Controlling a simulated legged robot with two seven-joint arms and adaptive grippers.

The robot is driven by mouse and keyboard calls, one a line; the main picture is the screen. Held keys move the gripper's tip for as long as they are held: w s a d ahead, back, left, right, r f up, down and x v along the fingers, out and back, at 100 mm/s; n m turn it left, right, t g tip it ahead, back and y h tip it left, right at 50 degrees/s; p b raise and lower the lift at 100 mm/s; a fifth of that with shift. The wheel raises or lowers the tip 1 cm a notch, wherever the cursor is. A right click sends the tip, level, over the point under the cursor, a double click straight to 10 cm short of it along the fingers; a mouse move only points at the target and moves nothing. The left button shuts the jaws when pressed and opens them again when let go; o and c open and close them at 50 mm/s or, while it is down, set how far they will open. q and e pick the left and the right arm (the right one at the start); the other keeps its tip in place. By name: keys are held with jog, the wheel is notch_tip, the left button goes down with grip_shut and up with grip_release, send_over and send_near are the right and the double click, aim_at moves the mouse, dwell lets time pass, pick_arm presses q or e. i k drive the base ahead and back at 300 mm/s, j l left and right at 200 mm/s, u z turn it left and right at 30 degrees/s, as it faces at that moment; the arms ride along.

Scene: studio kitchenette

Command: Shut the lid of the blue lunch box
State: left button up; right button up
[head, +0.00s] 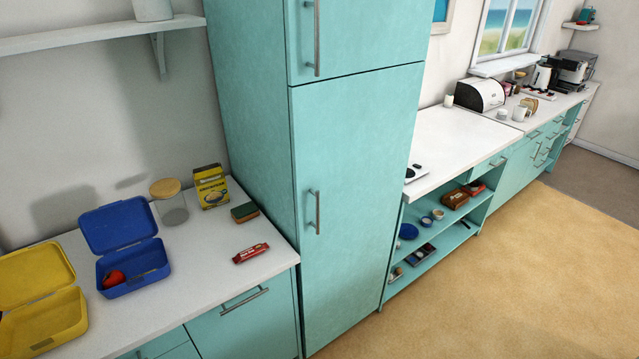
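The blue lunch box (134,273) stands on the white counter at the left of the head view. Its lid (117,224) is open and tilted up at the back. A red round item (114,279) lies inside the box on its left side. Neither of my grippers is in view.
An open yellow lunch box (45,322) stands left of the blue one. A glass jar with a wooden lid (171,207), a yellow carton (210,187), a sponge (244,212) and a red packet (251,254) are to its right. A tall turquoise fridge (350,170) borders the counter (215,280).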

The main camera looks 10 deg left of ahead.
aim_at(106, 229)
jog(key=u, duration=1.3)
jog(key=j, duration=0.1)
jog(key=k+z, duration=0.05)
